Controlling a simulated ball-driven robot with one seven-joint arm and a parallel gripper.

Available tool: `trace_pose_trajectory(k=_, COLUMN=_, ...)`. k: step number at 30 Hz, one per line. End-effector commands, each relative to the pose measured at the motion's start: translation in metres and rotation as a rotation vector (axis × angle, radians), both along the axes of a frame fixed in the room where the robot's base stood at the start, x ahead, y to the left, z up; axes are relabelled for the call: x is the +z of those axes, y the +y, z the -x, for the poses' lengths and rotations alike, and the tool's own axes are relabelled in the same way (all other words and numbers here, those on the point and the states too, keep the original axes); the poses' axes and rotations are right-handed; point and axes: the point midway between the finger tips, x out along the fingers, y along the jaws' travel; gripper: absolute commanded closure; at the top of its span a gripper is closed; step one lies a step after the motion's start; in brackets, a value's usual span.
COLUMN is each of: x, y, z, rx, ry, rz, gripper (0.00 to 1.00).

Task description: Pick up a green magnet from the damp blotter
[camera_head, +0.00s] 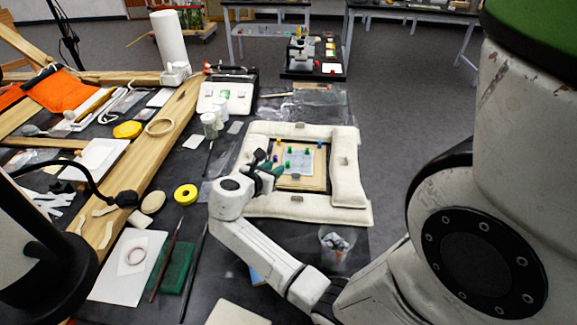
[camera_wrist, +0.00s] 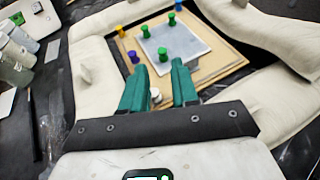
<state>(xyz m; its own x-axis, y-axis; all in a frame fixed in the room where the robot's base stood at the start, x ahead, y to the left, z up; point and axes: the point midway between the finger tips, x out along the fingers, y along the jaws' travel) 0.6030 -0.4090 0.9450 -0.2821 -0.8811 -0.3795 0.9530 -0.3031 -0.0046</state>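Several small green magnets stand on a pale blotter (camera_wrist: 193,45) on a wooden board; one green magnet (camera_wrist: 163,54) is just beyond my fingertips in the wrist view. A green magnet (camera_head: 304,151) shows there on the blotter (camera_head: 302,163).
White padded cushions (camera_head: 346,180) frame the wooden board (camera_wrist: 228,65). A clear cup (camera_head: 336,244) stands in front. Jars (camera_head: 209,124) and tools crowd the table to the left.

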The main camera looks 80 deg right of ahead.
Motion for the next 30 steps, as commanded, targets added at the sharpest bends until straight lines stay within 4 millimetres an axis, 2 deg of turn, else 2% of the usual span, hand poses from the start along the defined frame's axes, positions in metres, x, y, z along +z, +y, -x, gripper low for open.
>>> trace_pose_trajectory(k=3, x=-0.007, y=-0.016, z=0.006, rx=-0.003, ry=0.001, rz=-0.001, gripper=0.71)
trace_pose_trajectory(k=11, x=-0.016, y=-0.032, z=0.011, rx=0.0, ry=-0.004, rz=-0.001, gripper=0.71)
trace_pose_trajectory(k=21, x=-0.039, y=-0.067, z=0.023, rx=-0.001, ry=-0.004, rz=-0.002, gripper=0.71)
trace_pose_trajectory(k=30, x=-0.041, y=-0.07, z=0.024, rx=0.001, ry=-0.006, rz=-0.002, gripper=0.71)
